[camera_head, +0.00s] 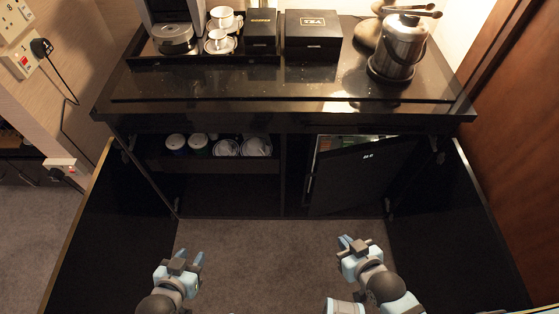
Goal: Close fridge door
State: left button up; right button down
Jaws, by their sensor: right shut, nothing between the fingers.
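The black fridge door (350,180) with a small pale logo is in the right compartment of the dark minibar cabinet. It stands slightly ajar and at an angle, with a strip of the lit fridge interior (345,142) showing above its top edge. My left gripper (190,256) is open and empty, low over the carpet in front of the cabinet's left half. My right gripper (354,242) is shut and empty, in front of and below the fridge door, apart from it.
Cabinet doors stand wide open at left (120,230) and right (440,220), flanking both arms. Cups (228,147) sit on the left shelf. The countertop (270,92) above holds a coffee machine, boxes and an ice bucket (398,48). The carpet (270,250) between the doors is clear.

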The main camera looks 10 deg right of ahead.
aim_at(351, 176)
jog(key=k+l+u, duration=0.2)
jog(key=u, duration=0.2)
jog(key=k+l+u, duration=0.3)
jog(key=u, duration=0.15)
jog(key=i+l, duration=0.2)
jog(key=l, duration=0.15)
